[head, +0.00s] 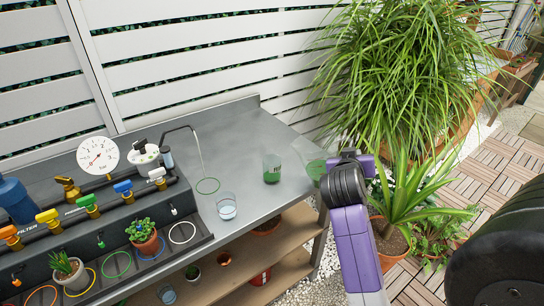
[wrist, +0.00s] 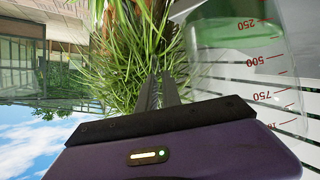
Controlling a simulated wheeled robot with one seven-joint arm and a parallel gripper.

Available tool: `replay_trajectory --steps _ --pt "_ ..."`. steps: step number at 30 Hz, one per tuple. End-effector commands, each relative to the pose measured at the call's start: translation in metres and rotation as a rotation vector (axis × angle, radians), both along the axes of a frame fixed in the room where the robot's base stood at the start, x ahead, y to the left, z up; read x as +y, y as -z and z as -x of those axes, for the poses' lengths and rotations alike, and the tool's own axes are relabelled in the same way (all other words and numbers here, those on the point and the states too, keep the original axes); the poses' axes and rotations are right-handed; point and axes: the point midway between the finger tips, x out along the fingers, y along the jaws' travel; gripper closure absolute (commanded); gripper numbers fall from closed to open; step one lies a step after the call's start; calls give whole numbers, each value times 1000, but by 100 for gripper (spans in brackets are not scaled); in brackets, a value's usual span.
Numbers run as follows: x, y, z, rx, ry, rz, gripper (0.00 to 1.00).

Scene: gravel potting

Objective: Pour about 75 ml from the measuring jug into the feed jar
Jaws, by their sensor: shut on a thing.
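The measuring jug (head: 317,167) is clear, with green liquid in it, and hangs tilted at the bench's right end. In the wrist view, which is upside down, the jug (wrist: 250,70) shows red marks from 250 to 750 and green liquid near the 250 end. My gripper (head: 335,163) is shut on the jug; its dark fingers (wrist: 160,90) point away from the wrist camera, and their contact with the jug is not clear. The feed jar (head: 272,169), a small clear glass with green liquid, stands upright on the bench just left of the jug. I see no stream between them.
A black valve manifold (head: 95,215) with coloured taps fills the bench's left. A leafy plant (head: 400,75) stands beyond my gripper.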

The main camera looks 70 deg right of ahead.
Motion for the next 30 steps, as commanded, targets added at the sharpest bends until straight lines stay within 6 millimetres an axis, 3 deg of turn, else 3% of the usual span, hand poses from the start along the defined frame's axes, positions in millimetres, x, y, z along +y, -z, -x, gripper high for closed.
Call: replay_trajectory --steps 13,30 --pt "6 -28 -35 283 -2 55 100" --pt "9 -63 -54 538 0 103 100"
